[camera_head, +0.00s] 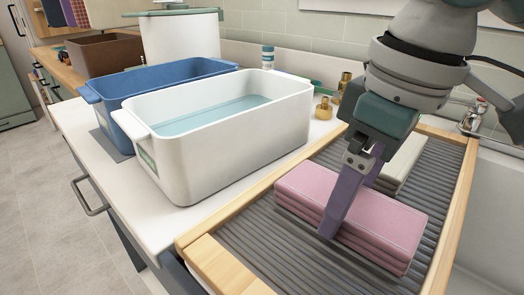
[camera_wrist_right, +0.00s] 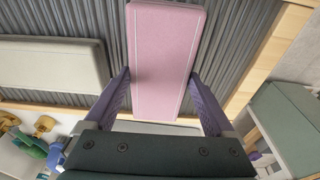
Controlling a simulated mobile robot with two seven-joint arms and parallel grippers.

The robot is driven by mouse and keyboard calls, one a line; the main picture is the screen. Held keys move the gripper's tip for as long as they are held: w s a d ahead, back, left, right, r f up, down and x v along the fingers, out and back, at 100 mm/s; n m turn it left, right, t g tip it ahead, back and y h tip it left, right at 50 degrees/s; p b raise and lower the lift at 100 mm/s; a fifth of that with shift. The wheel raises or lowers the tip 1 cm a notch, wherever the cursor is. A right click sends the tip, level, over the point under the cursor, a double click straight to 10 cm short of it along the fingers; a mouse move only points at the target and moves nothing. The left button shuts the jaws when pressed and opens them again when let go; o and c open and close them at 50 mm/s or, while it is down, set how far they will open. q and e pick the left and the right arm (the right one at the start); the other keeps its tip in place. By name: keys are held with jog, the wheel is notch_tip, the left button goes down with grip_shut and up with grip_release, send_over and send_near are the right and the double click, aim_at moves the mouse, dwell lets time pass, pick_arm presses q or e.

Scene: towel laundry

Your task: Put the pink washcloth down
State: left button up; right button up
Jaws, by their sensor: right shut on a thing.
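The pink washcloth (camera_head: 385,222) is folded into a thick stack of layers. It lies flat at the grey ribbed drying rack (camera_head: 262,240) with a wooden frame; I cannot tell whether its underside fully touches the ribs. My right gripper (camera_head: 345,215) comes down over it from above, shut on its two long sides. One purple finger shows on the near side; the far one is mostly hidden. In the right wrist view the pink washcloth (camera_wrist_right: 163,55) sits between both fingers (camera_wrist_right: 160,80). My left gripper is not in view.
A cream folded cloth (camera_head: 403,160) lies on the rack behind the pink one; it also shows in the right wrist view (camera_wrist_right: 50,62). A white tub of water (camera_head: 230,152) and a blue tub (camera_head: 160,75) stand left. Small brass bottles (camera_head: 324,108) stand behind the rack.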

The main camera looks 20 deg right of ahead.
aim_at(365, 209)
jog(key=o, duration=1.2)
jog(key=shift+c, duration=0.2)
notch_tip(365, 209, up, 12)
jog(key=s+p, duration=0.1)
jog(key=p, duration=0.2)
jog(key=shift+s+d+p, duration=0.3)
jog(key=shift+s+p, duration=0.05)
jog(key=shift+a, duration=0.1)
